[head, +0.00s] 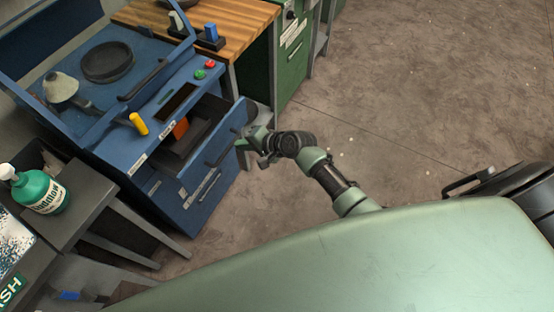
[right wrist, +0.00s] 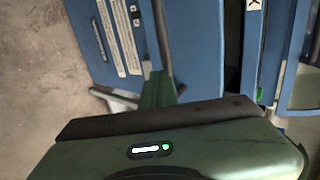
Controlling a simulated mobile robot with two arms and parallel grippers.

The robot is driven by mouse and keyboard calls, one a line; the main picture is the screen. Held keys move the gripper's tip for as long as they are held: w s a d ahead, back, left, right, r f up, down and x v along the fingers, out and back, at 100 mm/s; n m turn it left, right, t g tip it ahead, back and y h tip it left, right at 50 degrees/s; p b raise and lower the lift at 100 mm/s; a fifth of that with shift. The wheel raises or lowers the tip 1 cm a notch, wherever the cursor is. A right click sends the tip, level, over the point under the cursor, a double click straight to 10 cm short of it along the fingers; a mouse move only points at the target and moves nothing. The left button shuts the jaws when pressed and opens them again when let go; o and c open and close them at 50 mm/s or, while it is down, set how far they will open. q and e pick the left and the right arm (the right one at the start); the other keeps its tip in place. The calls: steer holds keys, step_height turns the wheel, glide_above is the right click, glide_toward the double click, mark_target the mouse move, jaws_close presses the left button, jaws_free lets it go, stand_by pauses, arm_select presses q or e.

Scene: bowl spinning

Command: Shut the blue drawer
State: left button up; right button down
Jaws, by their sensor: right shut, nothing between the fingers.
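The blue drawer (head: 228,132) stands pulled out from the blue machine, its dark inside showing with an orange thing (head: 180,128) in it. Its front also shows in the right wrist view (right wrist: 192,45), with a dark bar handle (right wrist: 161,35) on it. My right gripper (head: 243,151) is at the outer face of the drawer front, near the handle. Its fingers are shut with nothing between them. In the right wrist view a green finger (right wrist: 156,92) overlaps the lower end of the handle; I cannot tell whether they touch. My left gripper is not in view.
The blue machine (head: 120,105) has a lower labelled front panel (head: 200,190), a yellow knob (head: 139,124) and red and green buttons. A grey table (head: 75,195) with a green bottle (head: 40,192) stands at left. A green cabinet (head: 292,62) stands behind. The floor (head: 420,100) at right is clear.

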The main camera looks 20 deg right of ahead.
mark_target(204, 126)
steer(key=w+a+b, duration=0.1)
steer(key=w+a, duration=0.2)
steer(key=w+a+b, duration=0.2)
steer(key=w, duration=0.2)
steer(key=w+a+b, duration=0.1)
steer(key=w+a, duration=0.2)
steer(key=w, duration=0.1)
steer(key=shift+a+f, duration=0.1)
steer(key=shift+a, duration=0.2)
steer(key=shift+w+a, duration=0.2)
steer(key=shift+w, duration=0.05)
steer(key=shift+r+b, duration=0.25)
steer(key=shift+b, duration=0.05)
steer(key=shift+w+a+r, duration=0.1)
